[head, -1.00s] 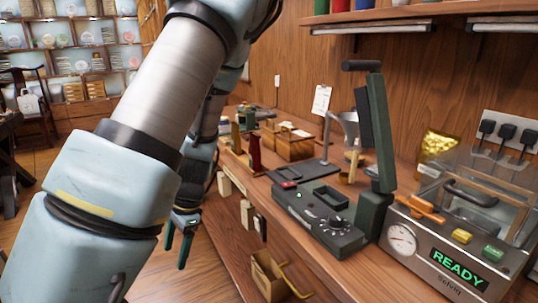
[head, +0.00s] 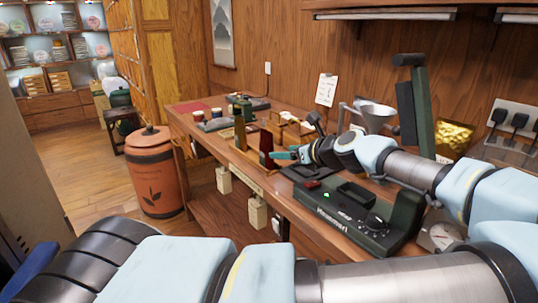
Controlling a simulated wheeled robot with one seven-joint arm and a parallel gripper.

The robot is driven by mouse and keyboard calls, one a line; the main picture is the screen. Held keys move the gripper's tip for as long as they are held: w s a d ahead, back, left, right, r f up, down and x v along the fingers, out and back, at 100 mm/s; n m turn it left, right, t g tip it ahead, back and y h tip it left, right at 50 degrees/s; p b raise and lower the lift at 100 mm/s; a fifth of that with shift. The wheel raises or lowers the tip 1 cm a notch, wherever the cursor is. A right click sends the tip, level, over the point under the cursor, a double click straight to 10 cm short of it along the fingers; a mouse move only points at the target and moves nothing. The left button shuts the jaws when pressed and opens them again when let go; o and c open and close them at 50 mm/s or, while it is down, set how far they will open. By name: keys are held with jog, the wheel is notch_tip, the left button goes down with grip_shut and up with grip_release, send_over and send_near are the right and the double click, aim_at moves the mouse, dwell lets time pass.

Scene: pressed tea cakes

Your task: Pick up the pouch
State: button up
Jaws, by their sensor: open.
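A shiny gold pouch (head: 455,136) stands upright at the back right of the counter, near the wall. My arm crosses the lower part of the view and doubles back over the counter, passing in front of the pouch's lower side. My gripper (head: 283,154) is open and seems empty, its teal fingers pointing left. It is over the middle of the counter, close to a dark red upright piece (head: 266,142), well to the left of the pouch. I cannot tell whether it touches that piece.
A black sealing machine (head: 345,215) with a raised dark green lever (head: 418,105) stands on the wooden counter (head: 225,150). A metal funnel (head: 375,115) is behind my arm. Wall sockets (head: 515,118) are at right. An orange canister (head: 153,172) stands on the floor at left.

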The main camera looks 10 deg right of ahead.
aim_at(267, 154)
jog(key=p+x, duration=0.1)
jog(key=x, duration=0.5)
jog(key=p+x, duration=0.1)
jog(key=x, duration=0.3)
jog(key=shift+s+f+p, duration=0.15)
jog(key=shift+f+p, duration=0.2)
grip_shut()
